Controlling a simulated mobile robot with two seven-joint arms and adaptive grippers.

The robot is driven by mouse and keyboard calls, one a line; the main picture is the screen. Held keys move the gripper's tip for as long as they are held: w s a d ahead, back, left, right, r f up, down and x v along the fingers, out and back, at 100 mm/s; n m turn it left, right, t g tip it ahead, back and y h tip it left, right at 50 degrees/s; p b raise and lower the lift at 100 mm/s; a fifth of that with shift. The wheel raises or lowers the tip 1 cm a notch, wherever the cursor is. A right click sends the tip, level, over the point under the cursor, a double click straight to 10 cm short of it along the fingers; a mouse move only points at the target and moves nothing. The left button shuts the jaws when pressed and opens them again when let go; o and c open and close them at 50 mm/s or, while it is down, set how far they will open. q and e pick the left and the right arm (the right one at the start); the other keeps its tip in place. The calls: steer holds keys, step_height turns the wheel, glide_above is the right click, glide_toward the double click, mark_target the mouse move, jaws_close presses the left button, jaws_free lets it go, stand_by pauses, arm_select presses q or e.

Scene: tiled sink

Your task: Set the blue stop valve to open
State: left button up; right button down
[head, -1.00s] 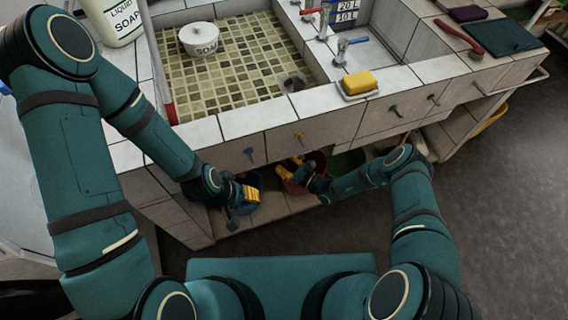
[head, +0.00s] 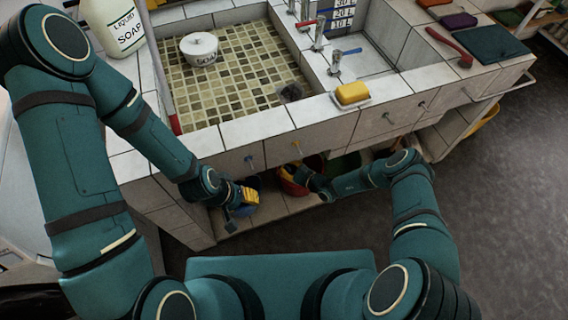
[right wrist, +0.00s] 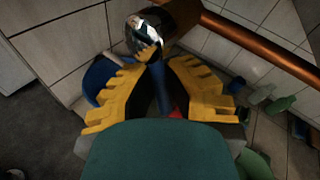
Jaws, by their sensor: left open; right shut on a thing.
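The blue stop valve shows in the right wrist view as a blue lever (right wrist: 159,85) with a shiny metal body (right wrist: 147,32) beside a copper pipe. My right gripper (right wrist: 156,75) has its yellow fingers on either side of the lever and is shut on it. In the head view this gripper (head: 291,176) is low under the counter front, and the valve is hidden there. My left gripper (head: 245,196) is open, at the cabinet opening further left, in front of a dark blue container.
A red container (head: 292,188) is by my right gripper under the counter. Above are the tiled sink, taps with red and blue levers, and a yellow sponge (head: 352,93). Dark floor at right is clear.

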steer(key=shift+d+r+n+h+p, duration=0.3)
steer(key=shift+n+h+p, duration=0.25)
steer(key=shift+p, duration=0.65)
steer(key=shift+w+d+n+h+p, duration=0.1)
steer(key=shift+n+h+p, duration=0.15)
steer(key=shift+p, duration=0.35)
steer(key=shift+f, duration=0.1)
steer(key=c, duration=1)
jaws_free()
steer(key=shift+d, duration=0.1)
steer(key=v, duration=1.2)
